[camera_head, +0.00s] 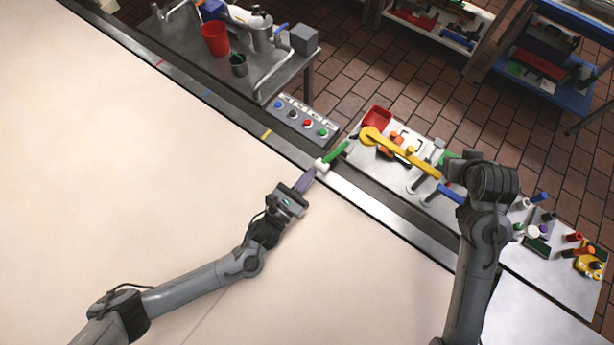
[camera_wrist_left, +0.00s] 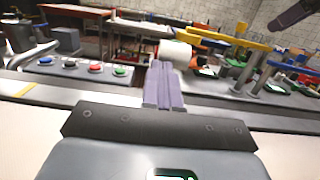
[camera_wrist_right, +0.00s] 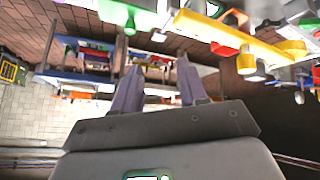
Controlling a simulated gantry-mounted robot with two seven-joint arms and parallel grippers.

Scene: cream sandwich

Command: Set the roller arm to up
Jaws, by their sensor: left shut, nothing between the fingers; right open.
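The part that looks like the roller arm is a green bar (camera_head: 337,153) with a white roller end (camera_head: 321,165) at the far table edge. The white roller (camera_wrist_left: 175,54) also shows in the left wrist view, just beyond the fingertips. My left gripper (camera_head: 306,180) is shut and empty, its purple fingertips close to the white roller; I cannot tell whether they touch it. The shut fingers (camera_wrist_left: 164,72) show in the left wrist view. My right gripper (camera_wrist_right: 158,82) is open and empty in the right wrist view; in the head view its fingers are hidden.
A control panel (camera_head: 300,118) with several coloured buttons stands left of the bar. A yellow arm (camera_head: 405,152) and a tool bench (camera_head: 545,270) lie to the right. A grey table (camera_head: 185,40) stands at the back left. The cream surface (camera_head: 130,170) is clear.

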